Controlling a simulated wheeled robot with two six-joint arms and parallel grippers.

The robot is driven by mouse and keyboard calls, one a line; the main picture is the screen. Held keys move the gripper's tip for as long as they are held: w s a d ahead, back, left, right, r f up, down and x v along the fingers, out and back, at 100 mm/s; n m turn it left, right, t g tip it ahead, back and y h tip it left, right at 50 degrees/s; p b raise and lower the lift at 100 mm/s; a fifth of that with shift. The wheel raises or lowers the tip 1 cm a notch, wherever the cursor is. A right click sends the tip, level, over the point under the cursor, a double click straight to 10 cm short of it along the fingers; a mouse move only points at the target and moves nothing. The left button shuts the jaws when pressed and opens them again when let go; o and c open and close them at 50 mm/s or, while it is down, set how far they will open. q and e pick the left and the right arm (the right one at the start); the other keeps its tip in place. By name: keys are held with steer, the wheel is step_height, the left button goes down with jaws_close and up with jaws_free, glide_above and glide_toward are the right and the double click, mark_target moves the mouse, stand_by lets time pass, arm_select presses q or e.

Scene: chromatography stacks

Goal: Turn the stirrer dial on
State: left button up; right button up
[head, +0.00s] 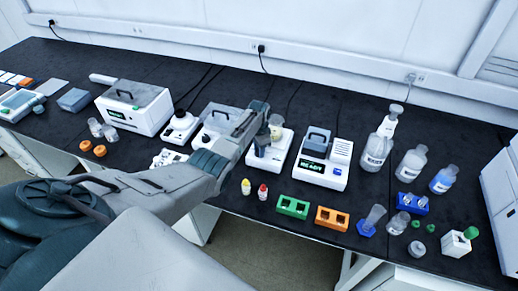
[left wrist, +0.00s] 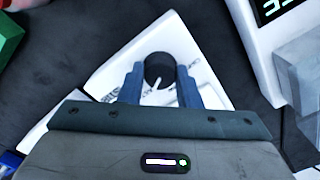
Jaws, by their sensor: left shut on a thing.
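The stirrer (head: 282,152) is a white unit on the black bench, with a beaker (head: 277,124) on its top. In the left wrist view, the stirrer's white body (left wrist: 110,80) fills the middle. Its round black dial (left wrist: 159,68) has a white pointer line. My left gripper (left wrist: 160,76) has its blue fingers on both sides of the dial, shut on it. In the head view my left gripper (head: 261,146) comes down at the stirrer's front and hides the dial. My right gripper is not in view.
A white device with a green display (head: 320,172) stands right of the stirrer. Green (head: 293,207) and orange (head: 332,218) racks and small capped vials (head: 262,192) stand in front. Bottles (head: 376,152) stand at the right. Another white unit (head: 180,128) is to the left.

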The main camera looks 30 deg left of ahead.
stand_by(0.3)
arm_select(q)
steer(key=o, duration=1)
steer(key=shift+c, duration=0.2)
step_height(320, 180, up, 11)
steer(key=b, duration=0.1)
steer(key=shift+b, duration=0.35)
steer(key=shift+f, duration=0.1)
